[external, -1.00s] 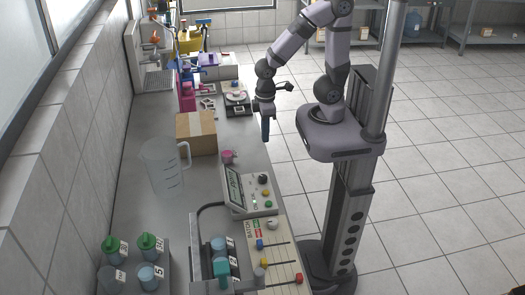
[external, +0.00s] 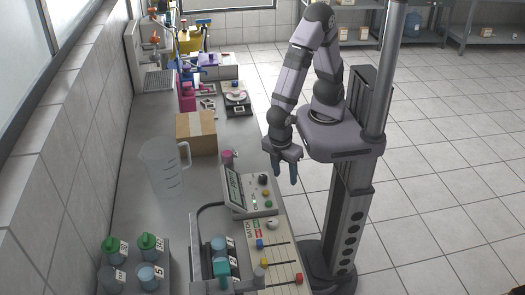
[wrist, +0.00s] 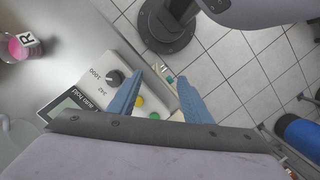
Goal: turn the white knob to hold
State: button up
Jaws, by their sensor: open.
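The white knob (external: 272,224) sits at the far end of the cream panel marked BATCH (external: 279,257), beside small green and red labels. Its pointer direction is too small to read. My gripper (external: 285,174) is open and empty, fingers pointing down, above and beyond the knob near the bench's right edge. In the wrist view my open fingers (wrist: 161,76) hang over the edge of a control box (wrist: 125,62). The white knob cannot be made out there. The word "hold" shows on the control box beside its display, in the wrist view.
The control box has a black knob (external: 263,179) and coloured buttons. Sliders with blue (external: 259,244) and red (external: 299,277) caps are on the BATCH panel. A pink cup (external: 228,157), glass jug (external: 164,168) and cardboard box (external: 196,133) stand left of my gripper.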

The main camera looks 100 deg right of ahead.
jog(key=shift+n+t, duration=0.3)
jog(key=shift+n, duration=0.3)
jog(key=a, duration=0.2)
jog(key=w+a, duration=0.1)
jog(key=a, duration=0.2)
jog(key=w+a+f, duration=0.1)
jog(key=a, duration=0.2)
jog(key=shift+a+f, duration=0.1)
jog(key=shift+a, duration=0.15)
notch_tip(320, 180, up, 3)
jog(key=m+t+y, duration=0.1)
send_over(273, 221)
jog(key=shift+w+a+f, duration=0.1)
jog(key=shift+a, duration=0.1)
jog(key=shift+m, duration=0.8)
jog(key=shift+d+f, duration=0.1)
jog(key=shift+f, duration=0.05)
jog(key=shift+f+p, duration=1.05)
jog(key=shift+f, duration=2.45)
jog(key=shift+c, duration=0.4)
jog(key=c, duration=1)
